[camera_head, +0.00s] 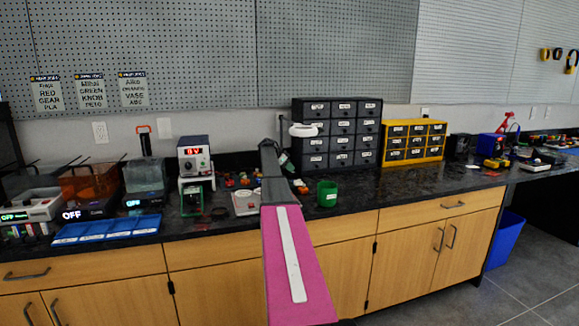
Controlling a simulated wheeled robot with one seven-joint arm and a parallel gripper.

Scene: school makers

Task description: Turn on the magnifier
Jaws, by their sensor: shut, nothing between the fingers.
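The magnifier (302,130) appears to be the white, ring-shaped head in front of the left part of the black drawer cabinet. Its stand is mostly hidden behind my arm, and I cannot make out a switch or whether its light is on. My pink and dark grey arm reaches up from the bottom centre over the counter, and its far end shows just left of and below the magnifier head. I cannot make out my gripper's fingers; they are hidden by the arm or out of view.
The black counter (385,188) holds a black drawer cabinet (342,144), a yellow drawer cabinet (414,126), a green cup (327,194), a power supply (194,156) and a blue tray (106,229). Clear counter lies right of the cup. A blue bin (507,240) stands on the floor.

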